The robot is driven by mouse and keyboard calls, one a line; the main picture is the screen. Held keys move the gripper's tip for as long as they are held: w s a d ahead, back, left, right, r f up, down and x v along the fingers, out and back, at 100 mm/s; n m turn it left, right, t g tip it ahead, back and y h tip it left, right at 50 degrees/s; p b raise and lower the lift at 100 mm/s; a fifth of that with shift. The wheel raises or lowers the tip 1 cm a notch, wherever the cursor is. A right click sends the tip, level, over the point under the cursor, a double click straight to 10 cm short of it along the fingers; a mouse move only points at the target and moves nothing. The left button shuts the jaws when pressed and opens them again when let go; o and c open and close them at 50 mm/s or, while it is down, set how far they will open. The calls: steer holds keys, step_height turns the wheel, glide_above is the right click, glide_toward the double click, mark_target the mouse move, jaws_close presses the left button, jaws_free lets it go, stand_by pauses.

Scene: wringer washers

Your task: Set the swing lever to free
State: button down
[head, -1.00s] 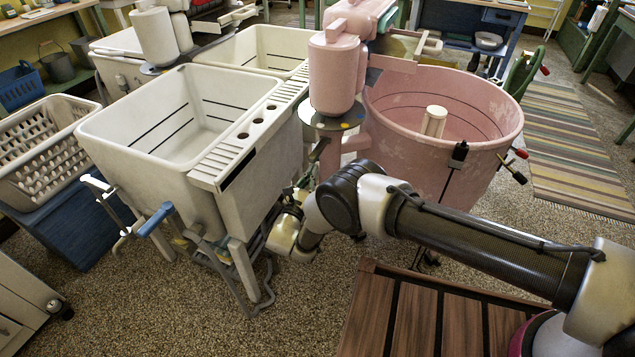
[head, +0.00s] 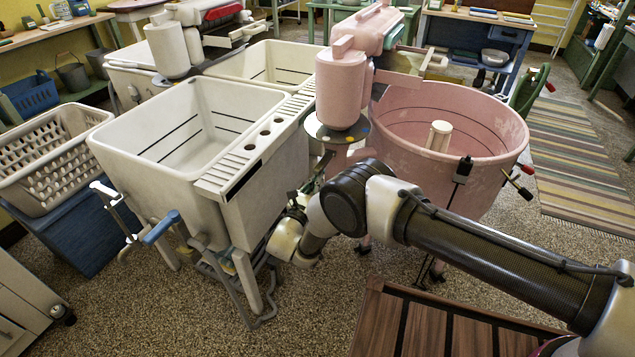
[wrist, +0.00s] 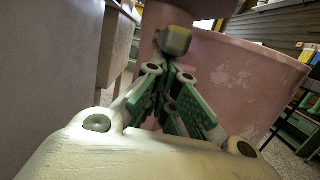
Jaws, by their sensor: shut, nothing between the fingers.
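The pink washer (head: 450,125) carries a pink wringer post (head: 341,90) with a round grey disc (head: 335,133) under it, marked with coloured dots. My gripper (head: 320,168) is low between the white tub and the pink washer, just below the disc. In the wrist view its green fingers (wrist: 168,92) are shut and empty. A worn, blunt grey-beige knob (wrist: 175,40) shows just past the fingertips; it may be the swing lever's end. I cannot tell whether the fingers touch it. The lever's setting cannot be read.
The white double tub (head: 205,130) stands close on the left, with a blue-handled drain lever (head: 162,227) in front. A black knob on a rod (head: 464,168) and a red-tipped handle (head: 526,168) stick out from the pink washer.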

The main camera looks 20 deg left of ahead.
mark_target(316, 169)
steer(key=shift+r+g, duration=0.3)
steer(key=shift+s+a+r+g, duration=0.1)
steer(key=shift+s+r+g, duration=0.05)
steer(key=shift+r+g, duration=0.4)
steer(key=shift+s+r+g, duration=0.15)
steer(key=shift+r+g, duration=0.3)
steer(key=shift+r, duration=0.15)
step_height(316, 169, up, 2)
steer(key=g, duration=0.2)
steer(key=shift+r+g, duration=0.25)
steer(key=shift+g, duration=0.15)
steer(key=shift+w+r, duration=0.1)
steer(key=shift+r, duration=0.45)
